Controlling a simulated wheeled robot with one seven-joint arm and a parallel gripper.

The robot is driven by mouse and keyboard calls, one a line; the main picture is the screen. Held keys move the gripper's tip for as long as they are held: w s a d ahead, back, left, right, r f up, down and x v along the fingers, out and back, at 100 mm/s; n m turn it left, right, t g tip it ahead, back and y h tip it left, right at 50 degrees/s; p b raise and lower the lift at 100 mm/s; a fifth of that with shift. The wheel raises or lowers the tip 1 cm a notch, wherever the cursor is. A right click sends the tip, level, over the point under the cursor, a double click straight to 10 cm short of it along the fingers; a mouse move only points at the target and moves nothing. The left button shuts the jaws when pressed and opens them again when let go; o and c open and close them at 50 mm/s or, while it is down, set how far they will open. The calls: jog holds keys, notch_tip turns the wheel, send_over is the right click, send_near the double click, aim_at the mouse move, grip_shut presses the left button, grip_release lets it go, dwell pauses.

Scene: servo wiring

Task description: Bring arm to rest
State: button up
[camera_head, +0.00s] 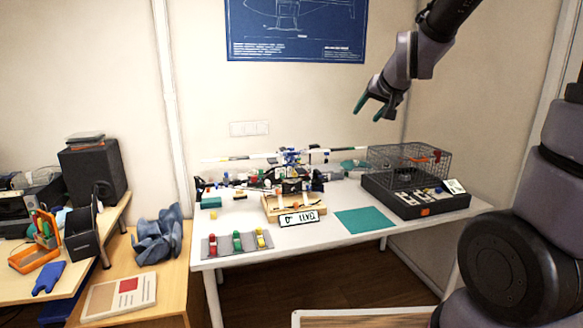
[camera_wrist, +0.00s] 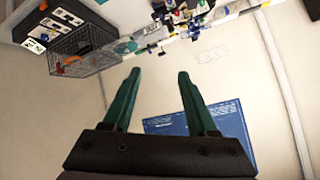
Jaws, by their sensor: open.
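My gripper (camera_head: 369,108) is raised in the air at the upper right of the head view, above the white table (camera_head: 220,257). Its two green fingers are apart, with nothing between them. In the wrist view my gripper (camera_wrist: 155,80) also shows open and empty against the bare wall. My arm reaches in from the upper right of the head view. The gripper touches nothing.
The table holds a wire cage on a black box (camera_head: 405,200), a teal mat (camera_head: 364,220), a wooden tray (camera_head: 290,217) and a grey rack with coloured pieces (camera_head: 237,243). A model aircraft (camera_head: 290,160) lies behind them. A blue poster (camera_head: 295,30) hangs on the wall.

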jog(key=s+d+r+g, duration=0.1)
jog(key=s+d+r, duration=0.1)
jog(key=s, duration=0.9)
jog(key=s+d+r+m+g, duration=0.1)
jog(key=s+d+r+g, duration=0.1)
jog(key=s, duration=1)
jog(key=shift+d+r, duration=0.15)
jog(key=shift+w, duration=0.1)
